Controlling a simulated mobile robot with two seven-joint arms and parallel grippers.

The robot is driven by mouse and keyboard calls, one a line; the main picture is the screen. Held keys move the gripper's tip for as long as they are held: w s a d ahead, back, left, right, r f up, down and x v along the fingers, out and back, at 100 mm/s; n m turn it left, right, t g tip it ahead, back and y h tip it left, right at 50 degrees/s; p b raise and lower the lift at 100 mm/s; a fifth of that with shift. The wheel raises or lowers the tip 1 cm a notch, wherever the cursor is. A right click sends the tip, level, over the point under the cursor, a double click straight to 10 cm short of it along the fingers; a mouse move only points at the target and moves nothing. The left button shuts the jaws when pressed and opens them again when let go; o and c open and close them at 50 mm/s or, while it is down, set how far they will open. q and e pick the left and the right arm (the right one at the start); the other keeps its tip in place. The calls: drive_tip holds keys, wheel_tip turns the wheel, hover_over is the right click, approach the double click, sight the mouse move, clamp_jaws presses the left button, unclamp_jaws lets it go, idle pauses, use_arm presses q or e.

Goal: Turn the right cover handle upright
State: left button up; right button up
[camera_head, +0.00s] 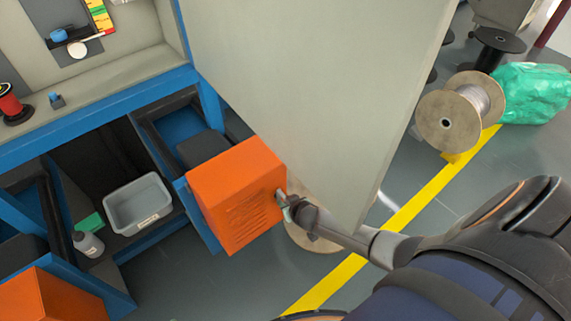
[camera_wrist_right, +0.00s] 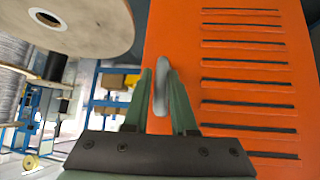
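The right orange cover (camera_head: 230,190), a slotted box, sits at the end of the blue machine frame. Its side with several dark slots also shows in the right wrist view (camera_wrist_right: 180,25). The small grey cover handle (camera_wrist_right: 161,92) stands out from this face, left of the slots in the wrist view. My right gripper (camera_head: 283,201) is at the cover's right edge. In the wrist view its two green fingers (camera_wrist_right: 159,88) lie on either side of the handle and look closed on it. The head view shows little of the handle. My left gripper is not in view.
A large grey panel (camera_head: 310,80) stands right behind the cover and my right forearm. A wooden spool (camera_head: 320,238) is partly hidden below it. Another orange cover (camera_head: 50,297) and a grey bin (camera_head: 138,203) are at left. A cable spool (camera_head: 446,121) stands at upper right.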

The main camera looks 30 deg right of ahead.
drive_tip(key=o, duration=0.3)
drive_tip(key=shift+o, duration=0.2)
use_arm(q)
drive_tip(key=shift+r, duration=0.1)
use_arm(e)
drive_tip(key=shift+s, duration=0.1)
drive_tip(key=shift+s+r+p, duration=0.2)
drive_tip(key=shift+r+p, duration=0.05)
drive_tip(key=shift+p, duration=0.05)
use_arm(q)
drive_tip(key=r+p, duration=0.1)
drive_tip(key=p, duration=0.1)
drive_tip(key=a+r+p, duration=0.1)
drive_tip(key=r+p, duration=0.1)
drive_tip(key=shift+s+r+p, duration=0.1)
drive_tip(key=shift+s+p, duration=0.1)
drive_tip(key=shift+p, duration=0.2)
use_arm(e)
drive_tip(key=v, duration=1.1)
drive_tip(key=shift+s+r, duration=0.2)
drive_tip(key=shift+r, duration=0.1)
drive_tip(key=shift+s+a, duration=0.1)
